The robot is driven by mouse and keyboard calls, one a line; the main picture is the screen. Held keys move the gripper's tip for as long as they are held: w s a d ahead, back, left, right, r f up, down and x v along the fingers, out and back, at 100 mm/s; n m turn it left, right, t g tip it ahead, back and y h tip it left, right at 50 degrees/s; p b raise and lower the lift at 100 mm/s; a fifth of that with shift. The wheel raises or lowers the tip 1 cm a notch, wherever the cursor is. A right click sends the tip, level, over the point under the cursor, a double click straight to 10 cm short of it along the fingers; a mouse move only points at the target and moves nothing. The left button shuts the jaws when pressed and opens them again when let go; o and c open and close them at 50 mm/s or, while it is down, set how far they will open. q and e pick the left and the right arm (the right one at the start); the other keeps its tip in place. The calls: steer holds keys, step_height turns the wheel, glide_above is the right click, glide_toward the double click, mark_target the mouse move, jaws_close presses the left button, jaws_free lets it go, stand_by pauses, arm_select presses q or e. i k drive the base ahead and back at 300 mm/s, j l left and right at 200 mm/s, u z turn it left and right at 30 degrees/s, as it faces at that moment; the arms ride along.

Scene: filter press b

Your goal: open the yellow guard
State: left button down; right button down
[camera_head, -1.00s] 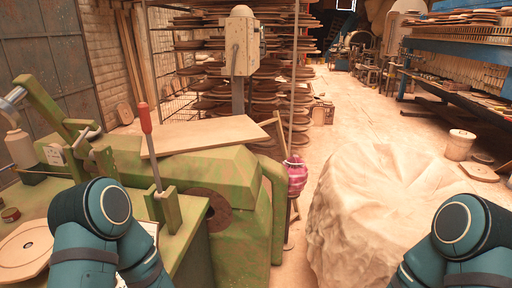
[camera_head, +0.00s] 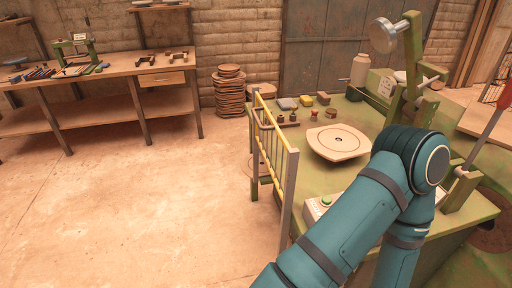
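The yellow guard (camera_head: 269,149) is a barred frame with grey end posts and yellow rails. It stands upright along the left edge of the green press table (camera_head: 308,178). A handle-like bar shows at its upper far end. My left gripper is not visible, and the arm's lower end runs out of the picture. My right arm and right gripper are out of view.
A round-holed plate (camera_head: 338,143) lies on the press table with small blocks and knobs around it. A wooden workbench (camera_head: 99,82) stands at the back left. The floor left of the guard is clear.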

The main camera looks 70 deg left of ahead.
mark_target(274, 126)
steer(key=k+u, duration=0.2)
steer(key=u, duration=0.2)
steer(key=k+j+u, duration=0.1)
steer(key=u, duration=0.35)
steer(key=l+u, duration=0.2)
steer(key=u, duration=1.25)
steer(key=k+j, duration=0.05)
